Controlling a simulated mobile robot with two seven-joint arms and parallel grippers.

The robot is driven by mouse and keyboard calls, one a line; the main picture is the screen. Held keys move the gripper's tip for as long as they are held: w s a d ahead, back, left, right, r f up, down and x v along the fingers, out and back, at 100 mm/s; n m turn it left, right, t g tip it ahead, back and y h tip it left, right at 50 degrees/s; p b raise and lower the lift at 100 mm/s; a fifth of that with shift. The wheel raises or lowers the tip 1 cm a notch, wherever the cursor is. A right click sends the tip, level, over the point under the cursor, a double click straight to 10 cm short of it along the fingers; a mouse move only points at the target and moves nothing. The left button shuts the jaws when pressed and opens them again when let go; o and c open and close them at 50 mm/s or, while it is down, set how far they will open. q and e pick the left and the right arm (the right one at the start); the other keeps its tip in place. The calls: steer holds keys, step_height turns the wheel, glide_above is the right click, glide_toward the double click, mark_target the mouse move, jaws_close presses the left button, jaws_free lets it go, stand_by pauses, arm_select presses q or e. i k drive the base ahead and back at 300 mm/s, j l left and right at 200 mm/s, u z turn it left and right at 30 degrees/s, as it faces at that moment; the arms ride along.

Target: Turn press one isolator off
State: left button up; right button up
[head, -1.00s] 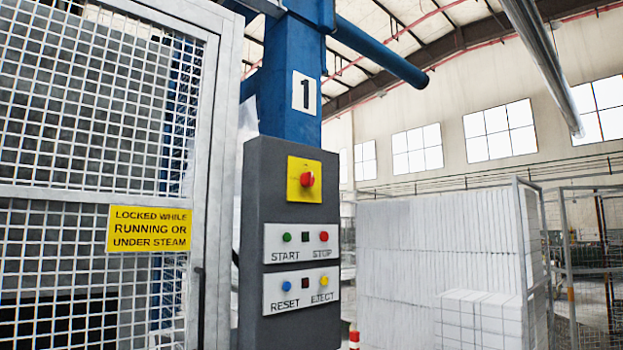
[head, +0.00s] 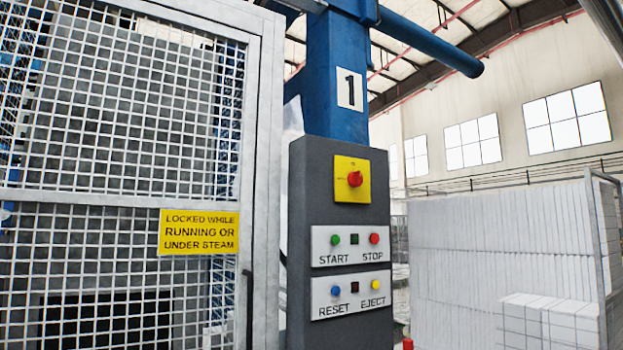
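Press one's isolator is a red rotary knob (head: 355,179) on a yellow square plate (head: 352,194), high on a dark grey control box (head: 302,230). The knob's exact position is too small to read. The box stands on a blue column with a number 1 sign (head: 350,89) above it. Below the isolator, one panel (head: 350,246) has a green START button and a red STOP button. A lower panel (head: 350,293) has a blue RESET button and a yellow EJECT button. Neither of my grippers is in view.
A closed mesh guard door (head: 130,201) fills the left, with a yellow "locked while running or under steam" sign (head: 199,232). White foam blocks (head: 500,250) are stacked in a metal-framed cage at the right. A red-topped post (head: 407,344) shows low beside the box.

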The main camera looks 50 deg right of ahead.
mark_target(356, 180)
steer(key=l+u, duration=0.15)
steer(key=l, duration=0.4)
steer(key=l+u, duration=0.2)
steer(key=l, duration=0.4)
steer(key=k+l+u, duration=0.15)
steer(key=l, duration=0.4)
steer(key=l+u, duration=0.15)
steer(key=l, duration=0.4)
